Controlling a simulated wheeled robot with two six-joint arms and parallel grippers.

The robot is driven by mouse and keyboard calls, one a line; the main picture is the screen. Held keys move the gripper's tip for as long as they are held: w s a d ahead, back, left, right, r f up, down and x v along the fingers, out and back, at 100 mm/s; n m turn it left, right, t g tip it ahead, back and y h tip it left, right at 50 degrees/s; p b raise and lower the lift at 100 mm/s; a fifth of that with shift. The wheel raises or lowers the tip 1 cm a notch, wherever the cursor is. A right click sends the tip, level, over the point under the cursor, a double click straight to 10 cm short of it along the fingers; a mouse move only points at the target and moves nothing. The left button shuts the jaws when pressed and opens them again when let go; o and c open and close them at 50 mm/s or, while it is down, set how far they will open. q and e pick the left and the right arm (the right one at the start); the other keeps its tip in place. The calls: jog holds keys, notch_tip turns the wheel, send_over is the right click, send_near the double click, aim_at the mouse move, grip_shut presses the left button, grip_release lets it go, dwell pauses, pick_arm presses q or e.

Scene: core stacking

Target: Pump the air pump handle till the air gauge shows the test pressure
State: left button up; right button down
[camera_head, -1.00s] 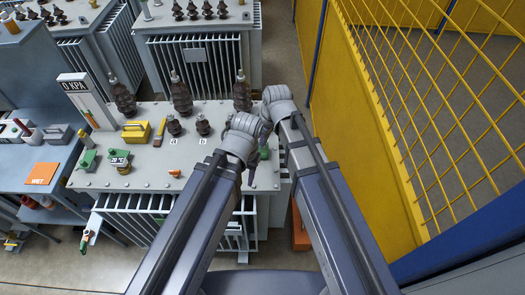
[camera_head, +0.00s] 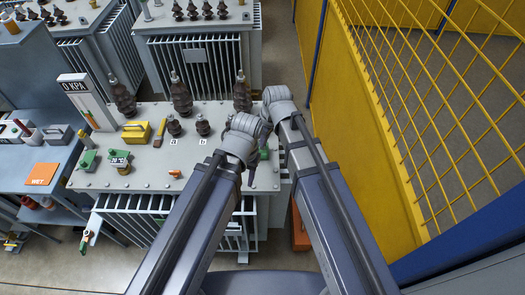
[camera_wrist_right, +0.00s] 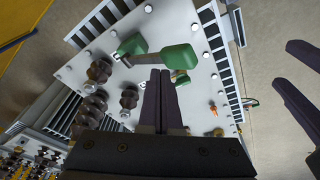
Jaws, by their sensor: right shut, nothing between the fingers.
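The air gauge (camera_head: 74,86) is a white upright panel at the back left of the transformer top (camera_head: 215,180) in the head view; it reads 0 KPA. A green-ended fixture with a grey bar (camera_wrist_right: 180,56), which looks like the pump handle, stands on the transformer top in the right wrist view. My right gripper (camera_wrist_right: 161,74) is shut and empty, its tips seen just below that bar; contact cannot be told. My left gripper (camera_wrist_right: 282,63) shows at the right of the wrist view, fingers apart and empty. In the head view my arms hide most of this area.
Tall dark bushings (camera_head: 180,95) stand along the back of the transformer, with smaller ones in front. A yellow case (camera_head: 136,132) and green fittings (camera_head: 88,160) lie left. A blue bench (camera_head: 25,165) is further left; a yellow mesh fence (camera_head: 440,100) stands right.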

jog(key=shift+s+f, duration=0.1)
jog(key=shift+f, duration=0.05)
dwell(0.5)
jog(key=shift+s+f+b, duration=0.15)
jog(key=shift+f+b, duration=0.05)
jog(key=shift+b, duration=0.15)
jog(key=s+f+b, duration=0.4)
jog(key=f+b, duration=0.1)
jog(key=shift+f, duration=0.2)
dwell(5.5)
jog(key=shift+r, duration=0.1)
dwell(0.4)
